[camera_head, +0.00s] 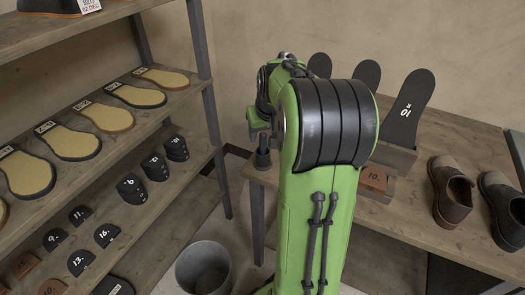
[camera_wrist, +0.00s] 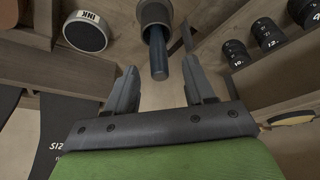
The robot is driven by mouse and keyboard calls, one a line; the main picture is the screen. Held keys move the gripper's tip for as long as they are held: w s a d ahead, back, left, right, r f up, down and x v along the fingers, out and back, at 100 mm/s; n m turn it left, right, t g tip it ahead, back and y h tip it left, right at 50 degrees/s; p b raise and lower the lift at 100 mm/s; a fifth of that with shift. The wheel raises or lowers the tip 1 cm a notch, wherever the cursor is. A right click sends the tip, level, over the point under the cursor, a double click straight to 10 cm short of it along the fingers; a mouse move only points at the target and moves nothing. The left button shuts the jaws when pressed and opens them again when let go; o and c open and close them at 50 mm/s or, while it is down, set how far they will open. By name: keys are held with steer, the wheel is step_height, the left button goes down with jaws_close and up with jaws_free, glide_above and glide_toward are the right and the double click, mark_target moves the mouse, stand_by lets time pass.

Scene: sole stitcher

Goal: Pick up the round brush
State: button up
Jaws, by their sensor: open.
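The round brush (camera_wrist: 158,55) appears to be the dark blue-grey rod in the wrist view, its near end pointing toward me. It lies in line with the space between my fingertips, and no finger visibly touches it. My gripper (camera_wrist: 159,68) is open, with one finger on each side. In the head view, my gripper (camera_head: 260,128) is partly hidden by my green arm near the table's left corner. A dark upright piece (camera_head: 263,156) beneath it may be the same brush. I cannot tell how far the fingers are from it.
A round tin marked INK (camera_wrist: 86,32) stands left of the brush in the wrist view. A shelf rack (camera_head: 172,128) with soles and heels fills the left. The table (camera_head: 440,228) holds standing soles and brown shoes (camera_head: 451,190). A grey bin (camera_head: 203,268) stands between.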

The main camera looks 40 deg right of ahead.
mark_target(262, 140)
steer(key=b+x, duration=0.2)
steer(key=x, duration=0.2)
steer(key=shift+w+f, duration=0.1)
steer(key=shift+f, duration=0.3)
steer(key=shift+r, duration=0.15)
steer(key=shift+c, duration=0.9)
jaws_close()
step_height(262, 140, up, 10)
steer(key=p, duration=0.4)
steer(key=shift+p, duration=0.35)
